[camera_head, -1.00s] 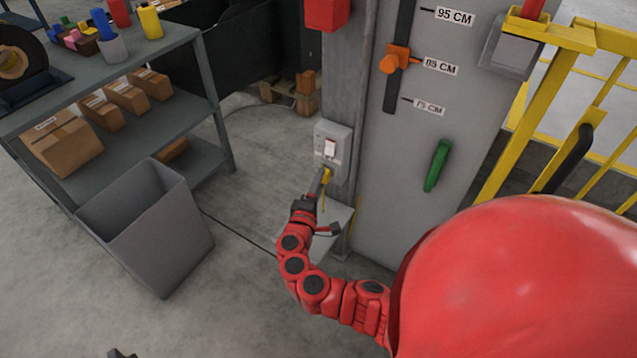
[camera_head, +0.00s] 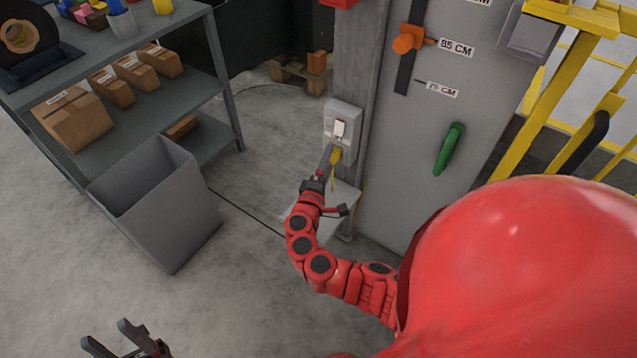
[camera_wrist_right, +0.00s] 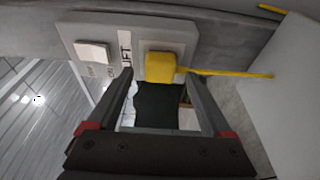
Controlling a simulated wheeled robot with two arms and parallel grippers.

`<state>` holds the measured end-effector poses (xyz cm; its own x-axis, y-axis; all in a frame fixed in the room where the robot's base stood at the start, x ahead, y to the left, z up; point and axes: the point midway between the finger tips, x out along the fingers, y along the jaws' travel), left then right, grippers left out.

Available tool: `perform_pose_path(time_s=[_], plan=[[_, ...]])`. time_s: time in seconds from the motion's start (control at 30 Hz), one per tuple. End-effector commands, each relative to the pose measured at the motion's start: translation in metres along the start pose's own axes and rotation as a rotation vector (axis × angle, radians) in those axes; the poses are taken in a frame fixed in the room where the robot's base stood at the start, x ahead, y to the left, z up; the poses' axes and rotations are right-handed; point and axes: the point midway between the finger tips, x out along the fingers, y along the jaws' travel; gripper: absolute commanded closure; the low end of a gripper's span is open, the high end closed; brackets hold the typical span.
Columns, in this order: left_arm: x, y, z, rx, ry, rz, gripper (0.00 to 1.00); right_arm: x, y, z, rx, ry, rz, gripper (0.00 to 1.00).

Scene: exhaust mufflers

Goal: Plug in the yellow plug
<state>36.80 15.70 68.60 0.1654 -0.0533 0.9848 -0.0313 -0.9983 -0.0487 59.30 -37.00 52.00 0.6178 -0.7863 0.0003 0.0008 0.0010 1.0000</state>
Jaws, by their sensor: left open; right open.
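The yellow plug (camera_head: 337,156) sits against the lower part of the grey wall box (camera_head: 342,117) on the post, and its yellow cord hangs down. In the right wrist view the plug (camera_wrist_right: 161,68) is at the box's socket plate, with the cord running right. How deep it sits I cannot tell. My right gripper (camera_head: 326,157) points at the box. In the wrist view its open fingers (camera_wrist_right: 157,76) lie either side of a dark gap, with the plug just beyond the tips. My left gripper (camera_head: 105,333) is open and empty at the bottom left, far from the plug.
A white switch (camera_head: 340,129) is on the box, above the plug. A grey bin (camera_head: 165,215) and a shelf (camera_head: 190,92) with cardboard boxes stand left. A grey panel with a green handle (camera_head: 449,149) and yellow railings (camera_head: 545,100) are right. Floor between bin and post is clear.

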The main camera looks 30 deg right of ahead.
Motion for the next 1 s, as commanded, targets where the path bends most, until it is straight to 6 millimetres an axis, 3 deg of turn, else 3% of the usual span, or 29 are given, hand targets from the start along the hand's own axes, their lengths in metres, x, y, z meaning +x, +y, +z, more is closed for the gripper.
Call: perform_pose_path(time_s=[0.6, 1.0], plan=[[0.016, -0.001, -0.003, 0.0, 0.0, 0.0, 0.5, -0.141, 0.001, -0.001, 0.0, 0.005, -0.005, 0.16], [0.022, -0.001, -0.004, 0.0, 0.0, 0.0, 0.5, -0.165, 0.0, 0.0, 0.0, -0.002, -0.001, 0.16]])
